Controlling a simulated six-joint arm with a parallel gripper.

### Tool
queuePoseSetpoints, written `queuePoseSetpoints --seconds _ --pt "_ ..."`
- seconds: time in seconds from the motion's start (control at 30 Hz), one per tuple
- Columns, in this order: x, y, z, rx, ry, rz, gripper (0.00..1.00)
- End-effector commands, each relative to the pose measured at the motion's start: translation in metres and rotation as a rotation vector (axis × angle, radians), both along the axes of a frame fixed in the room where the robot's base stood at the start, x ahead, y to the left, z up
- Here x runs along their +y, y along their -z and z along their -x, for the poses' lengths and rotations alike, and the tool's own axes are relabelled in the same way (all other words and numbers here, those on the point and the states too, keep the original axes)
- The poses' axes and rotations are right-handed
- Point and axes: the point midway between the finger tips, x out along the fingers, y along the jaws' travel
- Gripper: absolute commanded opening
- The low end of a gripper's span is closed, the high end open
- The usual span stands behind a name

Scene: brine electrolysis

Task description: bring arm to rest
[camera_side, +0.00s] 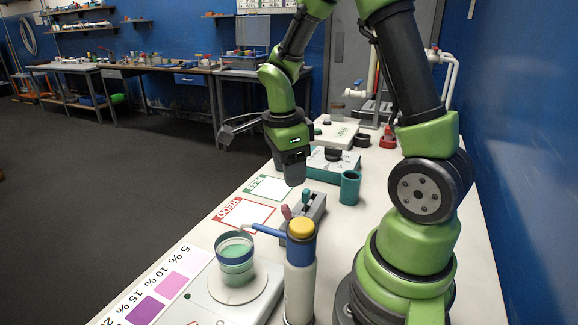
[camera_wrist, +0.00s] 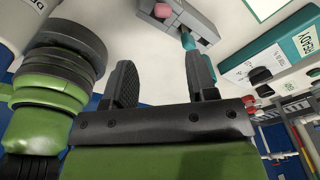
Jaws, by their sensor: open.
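My gripper (camera_side: 294,170) hangs above the white bench in the side view, pointing down, clear of the things below it. In the wrist view its two dark fingers (camera_wrist: 163,82) are spread apart with nothing between them. A grey box (camera_side: 305,208) with a pink and a teal lever stands on the bench in front of it; it also shows at the top of the wrist view (camera_wrist: 201,18). A teal cup (camera_side: 350,188) stands to the right of my gripper.
A glass of green liquid (camera_side: 235,262) sits on a round plate at the front. Beside it stands a yellow-capped bottle (camera_side: 300,275). Printed red (camera_side: 268,222) and green (camera_side: 283,193) frames lie flat on the left. A teal-sided device (camera_side: 328,166) with a black knob stands behind.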

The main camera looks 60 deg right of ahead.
Motion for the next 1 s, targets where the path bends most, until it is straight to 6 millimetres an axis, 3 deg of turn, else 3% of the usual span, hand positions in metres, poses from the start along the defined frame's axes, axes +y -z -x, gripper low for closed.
queuePoseSetpoints --seconds 0.17,0.27,0.47,0.7,0.83,1.0 --pt "0.001 -0.002 0.000 -0.005 -0.016 0.000 0.52" --pt "0.009 -0.015 -0.001 -0.036 -0.116 -0.002 0.52" --pt "0.046 -0.069 0.008 -0.177 -0.621 0.017 0.52" --pt "0.098 -0.122 0.043 -0.371 -1.364 0.153 0.52" --pt "0.117 -0.136 0.063 -0.451 -1.680 0.263 0.52" --pt "0.130 -0.144 0.078 -0.505 -1.908 0.367 0.52"
